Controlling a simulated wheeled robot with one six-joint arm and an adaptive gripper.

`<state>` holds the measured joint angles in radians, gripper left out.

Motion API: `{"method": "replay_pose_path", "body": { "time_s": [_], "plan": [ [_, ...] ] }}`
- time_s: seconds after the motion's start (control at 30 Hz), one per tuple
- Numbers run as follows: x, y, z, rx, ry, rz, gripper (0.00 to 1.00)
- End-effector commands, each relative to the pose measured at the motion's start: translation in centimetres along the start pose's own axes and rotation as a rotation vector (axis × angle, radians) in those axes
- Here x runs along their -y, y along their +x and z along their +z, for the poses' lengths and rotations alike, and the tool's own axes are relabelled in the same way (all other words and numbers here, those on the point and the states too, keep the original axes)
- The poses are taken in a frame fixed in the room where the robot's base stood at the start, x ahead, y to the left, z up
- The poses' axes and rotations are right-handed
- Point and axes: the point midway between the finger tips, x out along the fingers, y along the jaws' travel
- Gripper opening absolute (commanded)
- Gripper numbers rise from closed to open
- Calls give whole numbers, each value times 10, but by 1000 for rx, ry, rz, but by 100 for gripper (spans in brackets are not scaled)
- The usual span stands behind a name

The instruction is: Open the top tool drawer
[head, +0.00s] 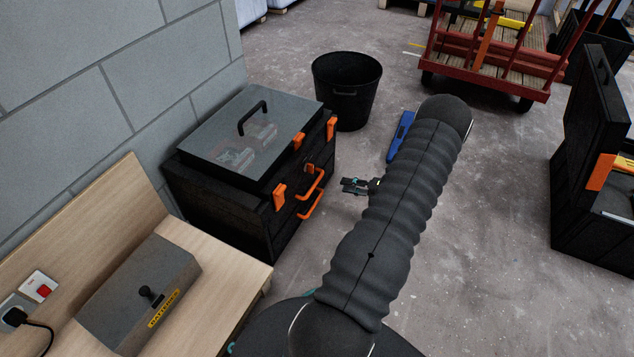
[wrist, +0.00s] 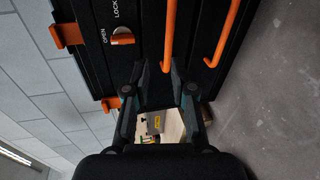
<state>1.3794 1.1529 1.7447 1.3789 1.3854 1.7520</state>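The black tool chest (head: 225,195) stands against the block wall in the head view, with two orange bar handles on its front. The upper handle (head: 312,185) belongs to the top drawer; it also shows in the wrist view (wrist: 169,35). The lower handle (head: 310,212) is beneath it and also shows in the wrist view (wrist: 225,35). Both drawers look shut. An orange latch knob (wrist: 122,38) has OPEN and LOCK marks; its bar lies level with OPEN. My gripper (head: 349,186) is open and empty, in front of the chest, apart from the handles. Its fingers also show in the wrist view (wrist: 158,75).
The chest has a clear lid (head: 250,135) with a black handle. A black bin (head: 347,90) stands behind. A bench with a grey box (head: 135,295) is at the lower left. A blue object (head: 400,135) lies on the floor. Open floor lies right of my arm.

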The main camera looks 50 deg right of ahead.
Motion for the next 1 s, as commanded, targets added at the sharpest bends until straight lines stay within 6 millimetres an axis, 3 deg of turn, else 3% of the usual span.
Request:
{"method": "replay_pose_path", "body": {
  "time_s": [0.1,0.27,0.8,1.0],
  "plan": [
    [16,-8,3,42,60,16,25],
    [20,-1,4,52,78,21,25],
    [18,93,8,48,74,19,25],
    [17,118,10,49,73,18,25]
  ]
}}
